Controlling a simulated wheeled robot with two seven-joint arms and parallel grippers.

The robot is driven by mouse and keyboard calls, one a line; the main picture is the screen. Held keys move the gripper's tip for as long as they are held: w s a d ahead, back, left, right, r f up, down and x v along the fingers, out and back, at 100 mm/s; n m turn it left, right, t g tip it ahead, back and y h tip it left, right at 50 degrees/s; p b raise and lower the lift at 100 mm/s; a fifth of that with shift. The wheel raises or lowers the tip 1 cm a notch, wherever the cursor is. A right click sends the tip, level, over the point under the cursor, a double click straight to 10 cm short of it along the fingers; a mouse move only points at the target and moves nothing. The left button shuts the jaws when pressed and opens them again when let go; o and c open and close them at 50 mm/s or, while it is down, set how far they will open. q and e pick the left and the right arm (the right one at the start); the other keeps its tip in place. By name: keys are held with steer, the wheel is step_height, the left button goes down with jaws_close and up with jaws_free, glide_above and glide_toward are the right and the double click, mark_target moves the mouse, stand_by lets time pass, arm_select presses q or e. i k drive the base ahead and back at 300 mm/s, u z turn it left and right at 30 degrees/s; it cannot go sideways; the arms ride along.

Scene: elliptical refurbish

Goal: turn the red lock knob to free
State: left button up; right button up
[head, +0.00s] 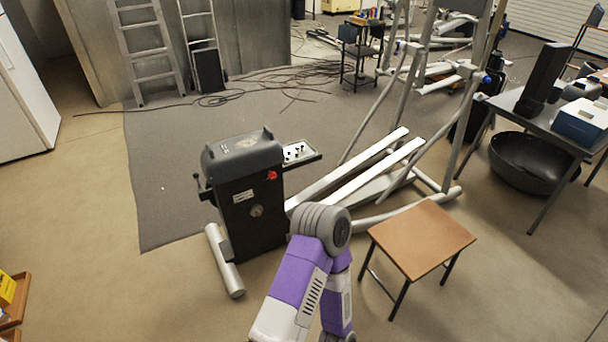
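The red lock knob (272,175) is a small red piece on the upper right of the dark front housing (254,208) of an elliptical trainer. The housing has a white label, a round fitting below it and a grey top cover. My purple and white arm rises from the bottom centre to a grey elbow joint just right of the housing and then bends back down. The knob is not covered by the arm. Neither of my grippers shows, and no contact with the knob is visible.
A small tray (300,153) with parts juts from the housing's right side. The trainer's rails (365,170) run back right. A brown-topped stool (422,240) stands right of my arm. Cables (265,84) lie on the grey mat behind. Floor left of the housing is clear.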

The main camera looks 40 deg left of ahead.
mark_target(272, 176)
steer(key=u, duration=1.95)
steer(key=i, duration=1)
steer(key=u, duration=0.35)
steer(key=i, duration=1.05)
steer(key=z, duration=0.6)
